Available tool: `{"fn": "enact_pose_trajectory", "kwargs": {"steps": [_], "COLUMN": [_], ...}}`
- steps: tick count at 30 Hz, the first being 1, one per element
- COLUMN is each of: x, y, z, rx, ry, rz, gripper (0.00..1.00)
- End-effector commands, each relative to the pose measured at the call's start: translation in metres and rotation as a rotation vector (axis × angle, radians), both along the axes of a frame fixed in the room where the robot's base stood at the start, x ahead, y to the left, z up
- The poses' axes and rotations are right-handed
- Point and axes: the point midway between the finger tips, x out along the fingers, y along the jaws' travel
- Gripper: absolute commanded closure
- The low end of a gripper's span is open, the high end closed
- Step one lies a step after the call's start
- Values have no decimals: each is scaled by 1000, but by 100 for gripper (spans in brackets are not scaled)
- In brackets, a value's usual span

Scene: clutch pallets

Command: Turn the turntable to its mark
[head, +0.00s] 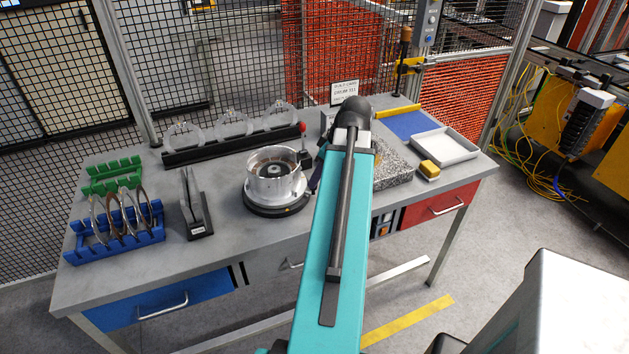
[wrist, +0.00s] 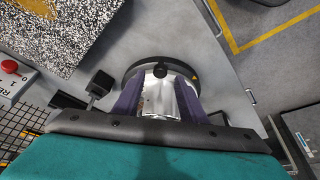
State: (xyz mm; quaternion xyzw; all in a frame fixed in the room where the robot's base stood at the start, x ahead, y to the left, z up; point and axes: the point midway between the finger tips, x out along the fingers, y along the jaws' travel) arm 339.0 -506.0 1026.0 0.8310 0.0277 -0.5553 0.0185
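The turntable is a low black disc (head: 277,207) on the grey bench, with a small yellow triangle on its rim. A silver ring-shaped housing (head: 274,184) sits upright on it. The wrist view also shows the black disc (wrist: 143,66), with a dark round knob (wrist: 160,70) and the yellow triangle (wrist: 194,77). My gripper (wrist: 158,95) has its two dark purple fingers spread apart, with silver metal showing between them. In the head view one finger shows at the right side of the housing. I cannot tell whether the fingers touch it. My arm hides part of that side.
A black rack of clear rings (head: 235,142) stands behind. Blue (head: 85,250) and green (head: 100,185) disc racks and a black stand (head: 199,220) are at the left. A speckled stone slab (head: 393,168), a white tray (head: 455,148) and a yellow block (head: 429,169) are at the right.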

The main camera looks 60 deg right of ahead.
Motion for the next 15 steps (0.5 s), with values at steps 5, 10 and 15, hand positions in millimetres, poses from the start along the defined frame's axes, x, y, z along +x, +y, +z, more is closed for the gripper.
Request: {"fn": "enact_pose_trajectory", "kwargs": {"steps": [5,10,15], "x": [6,10,12], "y": [1,1,1], "z": [-14,-24,-30], "rx": [2,1,1], "ry": [1,0,0], "rz": [1,0,0], "gripper": [62,62,62]}}
